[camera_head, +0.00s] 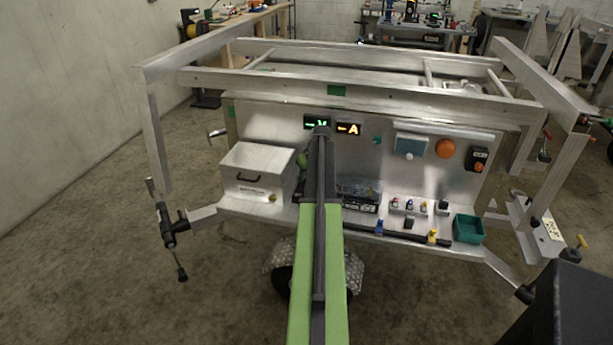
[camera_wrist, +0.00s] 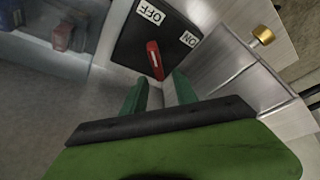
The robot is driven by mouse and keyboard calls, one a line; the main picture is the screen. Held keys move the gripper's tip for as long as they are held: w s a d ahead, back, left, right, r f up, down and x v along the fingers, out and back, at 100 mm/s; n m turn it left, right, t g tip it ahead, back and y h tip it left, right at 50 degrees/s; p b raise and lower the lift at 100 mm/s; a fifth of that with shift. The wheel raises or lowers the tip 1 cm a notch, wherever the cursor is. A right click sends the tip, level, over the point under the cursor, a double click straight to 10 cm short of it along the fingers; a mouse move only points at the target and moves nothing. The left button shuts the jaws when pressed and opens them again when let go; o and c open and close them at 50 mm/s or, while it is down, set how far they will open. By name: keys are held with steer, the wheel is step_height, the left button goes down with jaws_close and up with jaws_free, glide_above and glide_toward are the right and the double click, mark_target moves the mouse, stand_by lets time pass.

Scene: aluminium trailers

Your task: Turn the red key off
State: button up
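The red key (camera_wrist: 155,62) sits in a black switch plate (camera_wrist: 130,43) in the wrist view. It runs roughly up and down in the picture. A white OFF label (camera_wrist: 150,12) lies above it and a white ON label (camera_wrist: 190,39) to its upper right. My gripper (camera_wrist: 159,90) is open, with its two green fingers just below the key and a gap between them. The fingers appear to be on either side of the key's lower end; I cannot tell whether they touch it. In the head view my arm hides the key and most of my gripper.
A metal box (camera_head: 258,172) stands left of my arm on the trailer (camera_head: 270,118). A clear container (camera_head: 358,188) stands close on the right. A brass knob (camera_wrist: 263,35) shows at the right in the wrist view. Lit displays (camera_head: 347,129) are behind my arm.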

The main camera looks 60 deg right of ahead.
steer(key=p+v, duration=1.4)
steer(key=v, duration=0.2)
steer(key=shift+r, duration=0.15)
steer(key=shift+s, duration=0.15)
